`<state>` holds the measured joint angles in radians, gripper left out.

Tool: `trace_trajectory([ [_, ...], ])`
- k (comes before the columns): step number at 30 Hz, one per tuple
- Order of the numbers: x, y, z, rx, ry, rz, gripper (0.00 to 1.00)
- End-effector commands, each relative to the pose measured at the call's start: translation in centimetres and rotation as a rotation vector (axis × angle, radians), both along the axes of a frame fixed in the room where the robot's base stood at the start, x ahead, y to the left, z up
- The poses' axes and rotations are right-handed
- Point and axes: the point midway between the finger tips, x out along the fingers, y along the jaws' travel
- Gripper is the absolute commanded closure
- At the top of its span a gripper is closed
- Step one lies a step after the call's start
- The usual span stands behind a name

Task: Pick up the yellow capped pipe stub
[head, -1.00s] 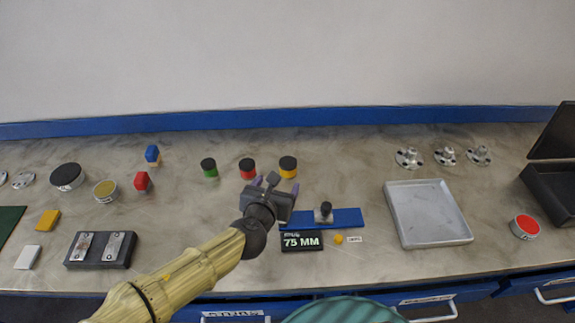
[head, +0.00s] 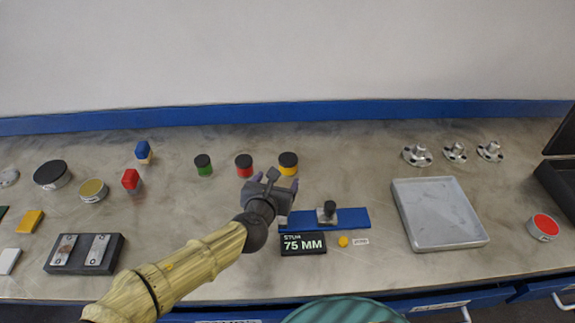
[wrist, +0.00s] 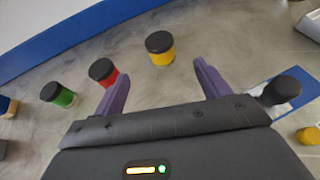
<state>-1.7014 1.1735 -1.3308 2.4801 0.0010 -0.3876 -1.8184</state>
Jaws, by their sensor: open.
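The yellow capped pipe stub (head: 288,168) stands upright on the bench, a yellow cylinder with a black cap. In the wrist view the yellow stub (wrist: 161,58) lies ahead of the fingertips, between their lines. My gripper (head: 273,182) is just in front of it in the head view, with its purple fingers apart and nothing between them. My gripper's fingers also show in the wrist view (wrist: 160,80). The fingers appear not to touch the stub.
A red capped stub (head: 244,167) and a green capped stub (head: 204,166) stand to the left. A blue plate (head: 352,217) with a dark-knobbed piece, a black 75 MM sign (head: 303,243) and a grey tray (head: 438,240) lie to the right. The bench behind the stubs is clear.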

Motion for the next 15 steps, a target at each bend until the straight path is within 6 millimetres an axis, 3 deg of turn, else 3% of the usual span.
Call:
trace_trajectory([
  [15, 6.4, -1.9, -2.8, 0.000, 0.000, 0.000, 0.25],
])
